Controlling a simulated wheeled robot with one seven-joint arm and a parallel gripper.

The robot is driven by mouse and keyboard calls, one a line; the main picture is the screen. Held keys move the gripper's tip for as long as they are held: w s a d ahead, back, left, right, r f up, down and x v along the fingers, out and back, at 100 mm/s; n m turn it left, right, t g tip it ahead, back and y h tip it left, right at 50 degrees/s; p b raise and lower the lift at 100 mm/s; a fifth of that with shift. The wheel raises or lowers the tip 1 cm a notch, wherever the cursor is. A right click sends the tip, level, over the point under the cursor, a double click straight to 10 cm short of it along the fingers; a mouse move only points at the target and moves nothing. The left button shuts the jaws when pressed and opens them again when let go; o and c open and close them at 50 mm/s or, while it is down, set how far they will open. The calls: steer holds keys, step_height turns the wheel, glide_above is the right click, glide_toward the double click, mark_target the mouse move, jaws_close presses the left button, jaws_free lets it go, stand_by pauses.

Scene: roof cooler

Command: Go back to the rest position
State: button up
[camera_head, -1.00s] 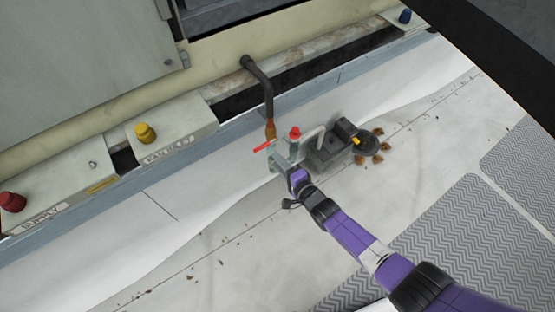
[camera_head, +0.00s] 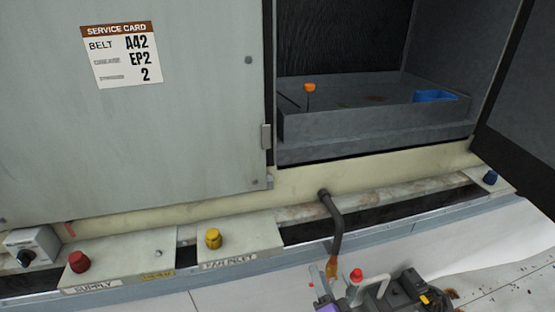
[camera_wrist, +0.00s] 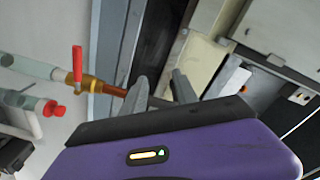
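The purple gripper body fills the bottom of that view. A brass valve (camera_wrist: 93,84) with a red lever (camera_wrist: 77,62) and a copper pipe end lies to the left of the fingers; whether a finger touches it I cannot tell. In the head view, only a little of my arm shows at the bottom edge, near the red-capped fitting (camera_head: 356,275) and the dark pump (camera_head: 405,287).
A cooler cabinet with a service card (camera_head: 122,55) stands behind, its bay open on a grey tray (camera_head: 375,127) holding a blue item (camera_head: 435,96). A dark bent pipe (camera_head: 334,215) comes out below.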

steer(key=s+a+r+t+h+p, duration=0.2)
steer(key=s+a+r+h, duration=0.15)
steer(key=s+r, duration=0.85)
steer(key=s+d+r+n+g+p, duration=0.1)
steer(key=s+d+r+n+p, duration=0.1)
steer(key=s, duration=0.9)
steer(key=s+d+r+n+g+p, duration=0.1)
steer(key=s+d+r+n, duration=0.3)
steer(key=s, duration=0.7)
steer(key=s+d+r+n+g+p, duration=0.2)
steer(key=s+d+r, duration=0.3)
steer(key=s, duration=0.6)
steer(key=shift+d+r+n+g+p, duration=0.35)
steer(key=shift+r+n+g, duration=0.2)
steer(key=shift+r, duration=0.4)
steer(key=shift+s, duration=0.1)
